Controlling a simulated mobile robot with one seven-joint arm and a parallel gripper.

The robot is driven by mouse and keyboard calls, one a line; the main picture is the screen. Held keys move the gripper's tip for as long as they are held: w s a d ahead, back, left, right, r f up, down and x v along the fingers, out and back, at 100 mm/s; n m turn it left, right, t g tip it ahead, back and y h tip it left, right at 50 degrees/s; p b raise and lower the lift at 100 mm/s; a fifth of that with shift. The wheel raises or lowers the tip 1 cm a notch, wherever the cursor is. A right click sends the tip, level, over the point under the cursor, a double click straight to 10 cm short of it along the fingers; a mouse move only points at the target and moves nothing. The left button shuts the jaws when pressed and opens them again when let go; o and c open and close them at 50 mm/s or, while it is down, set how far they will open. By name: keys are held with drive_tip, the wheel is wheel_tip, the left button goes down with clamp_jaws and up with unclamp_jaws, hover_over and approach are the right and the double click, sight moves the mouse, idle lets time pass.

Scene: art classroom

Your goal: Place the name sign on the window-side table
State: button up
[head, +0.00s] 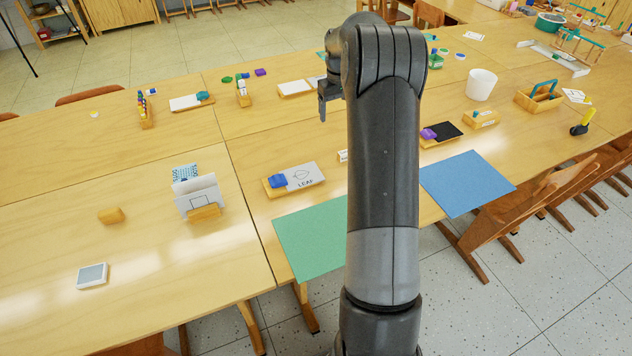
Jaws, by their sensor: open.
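My gripper (323,108) shows beside my raised arm, over the middle of the joined wooden tables. Its fingers point down and look empty; I see no thing between them. A small wooden block with a pale, lettered face (481,119) stands right of my arm and may be the name sign; its writing is too small to read. A small white piece (343,156) beside my arm is partly hidden. The tables (60,210) run across the view. No window shows, so I cannot tell which is the window-side table.
A LEAF card (304,176), a green mat (305,240) and a blue mat (467,184) lie near the front edge. A white bucket (481,85) and a wooden caddy (539,97) stand at right. The left front table has bare room. Chairs (540,195) line the right edge.

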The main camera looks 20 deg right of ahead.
drive_tip(key=s+a+r+t, duration=0.2)
drive_tip(key=s+a+r, duration=1.5)
drive_tip(key=s+a+f+t, duration=0.1)
drive_tip(key=s+a, duration=0.3)
drive_tip(key=s, duration=0.7)
drive_tip(key=s+a+f+t, duration=0.1)
drive_tip(key=s+a, duration=0.3)
drive_tip(key=s, duration=0.7)
drive_tip(key=shift+a+f+t, duration=0.2)
drive_tip(key=shift+f+t, duration=0.1)
drive_tip(key=shift+t, duration=0.2)
